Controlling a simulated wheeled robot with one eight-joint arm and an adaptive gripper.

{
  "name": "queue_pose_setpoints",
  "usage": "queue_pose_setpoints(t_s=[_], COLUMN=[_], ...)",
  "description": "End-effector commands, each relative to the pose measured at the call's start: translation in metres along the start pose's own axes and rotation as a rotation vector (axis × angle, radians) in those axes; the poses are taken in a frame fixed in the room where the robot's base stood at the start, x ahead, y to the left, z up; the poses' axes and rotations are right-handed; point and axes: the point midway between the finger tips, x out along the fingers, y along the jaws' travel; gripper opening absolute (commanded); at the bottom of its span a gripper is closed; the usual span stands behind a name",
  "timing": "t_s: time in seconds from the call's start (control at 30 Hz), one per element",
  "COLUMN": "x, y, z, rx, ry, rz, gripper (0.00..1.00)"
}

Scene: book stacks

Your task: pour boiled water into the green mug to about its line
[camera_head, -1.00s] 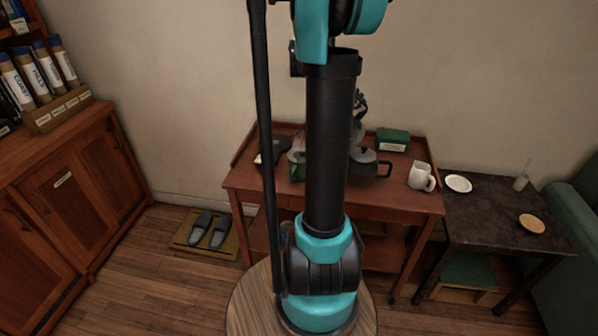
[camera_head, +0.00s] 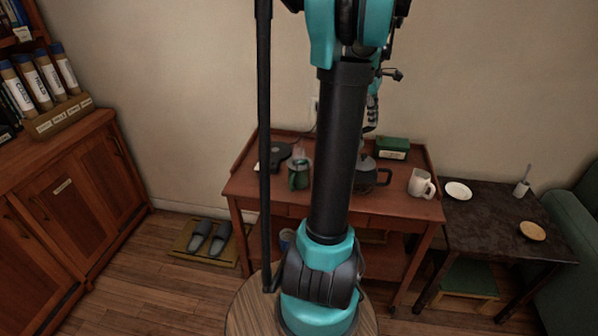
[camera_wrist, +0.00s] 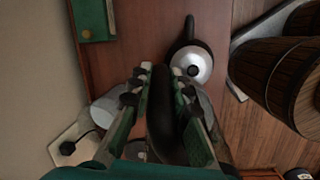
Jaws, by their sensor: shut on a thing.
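The green mug (camera_head: 298,176) stands upright on the left half of the reddish wooden table; its line and the level inside cannot be made out. A faint pale patch, perhaps steam, shows above it. My gripper (camera_wrist: 160,72) is shut on the black handle (camera_wrist: 163,115) of a kettle. The kettle's grey body (camera_wrist: 104,110) shows partly on both sides of the fingers in the wrist view. In the head view my gripper (camera_head: 372,112) shows only in part, above the table and right of the mug. My arm hides the kettle there.
A black flat base (camera_head: 272,155) lies left of the mug. A dark pot (camera_head: 368,174), a green box (camera_head: 392,147) and a white mug (camera_head: 420,183) stand to the right. A dark side table (camera_head: 482,218) carries small dishes. A wall socket (camera_wrist: 68,148) is close by.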

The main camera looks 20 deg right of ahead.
Motion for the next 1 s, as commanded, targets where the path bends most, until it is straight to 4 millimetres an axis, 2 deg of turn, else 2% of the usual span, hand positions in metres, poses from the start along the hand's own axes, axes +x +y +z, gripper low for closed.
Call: queue_pose_setpoints(t_s=[0.2, 0.47, 1.0], x=[0.01, 0.016, -0.023], y=[0.003, 0.003, 0.008], z=[0.006, 0.006, 0.013], rx=[0.005, 0.005, 0.004], ry=[0.113, 0.181, 0.188], rz=[-0.074, -0.119, -0.123], gripper=[0.0, 0.0, 0.0])
